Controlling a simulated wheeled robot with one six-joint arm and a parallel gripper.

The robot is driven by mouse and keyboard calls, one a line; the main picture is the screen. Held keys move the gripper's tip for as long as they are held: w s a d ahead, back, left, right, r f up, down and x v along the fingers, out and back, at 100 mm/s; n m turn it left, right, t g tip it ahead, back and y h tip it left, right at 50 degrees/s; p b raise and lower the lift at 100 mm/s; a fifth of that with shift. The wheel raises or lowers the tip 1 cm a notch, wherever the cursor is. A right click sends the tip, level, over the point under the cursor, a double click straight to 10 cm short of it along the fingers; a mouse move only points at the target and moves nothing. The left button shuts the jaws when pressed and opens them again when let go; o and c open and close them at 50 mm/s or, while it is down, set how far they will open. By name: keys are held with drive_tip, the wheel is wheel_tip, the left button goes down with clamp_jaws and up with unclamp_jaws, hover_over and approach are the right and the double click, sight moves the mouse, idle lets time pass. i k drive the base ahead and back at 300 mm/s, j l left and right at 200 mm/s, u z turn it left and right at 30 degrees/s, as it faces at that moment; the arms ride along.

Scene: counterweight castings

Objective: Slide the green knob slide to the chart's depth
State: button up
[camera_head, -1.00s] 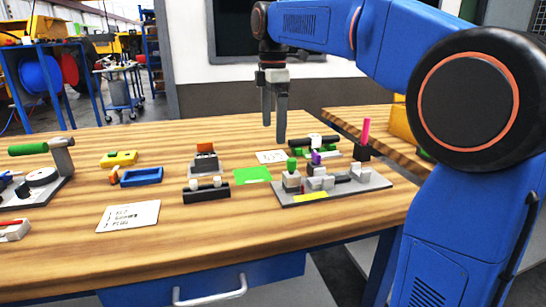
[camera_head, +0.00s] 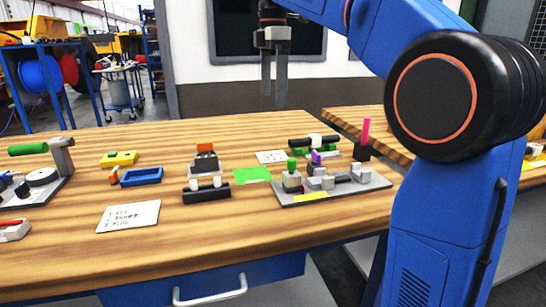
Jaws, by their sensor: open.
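A grey fixture plate (camera_head: 345,194) lies on the right part of the wooden bench. A small slide with a green knob (camera_head: 292,164) stands at its left end, upright, beside a purple-topped piece (camera_head: 316,158) and several grey blocks. A white card with dark marks (camera_head: 271,157) lies behind the plate, and a larger white card with writing (camera_head: 129,216) lies at front left. I cannot tell which is the chart. My gripper (camera_head: 273,104) is open and empty, pointing down, high above the back of the bench and apart from the fixture.
A black bar with a white collar and green part (camera_head: 314,141) and a pink upright rod (camera_head: 366,131) stand behind the plate. A green sheet (camera_head: 252,175), black rack (camera_head: 206,192), blue tray (camera_head: 141,176) and green-handled device (camera_head: 42,175) occupy the left and middle.

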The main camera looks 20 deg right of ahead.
sight(292, 179)
drive_tip(key=k, duration=1)
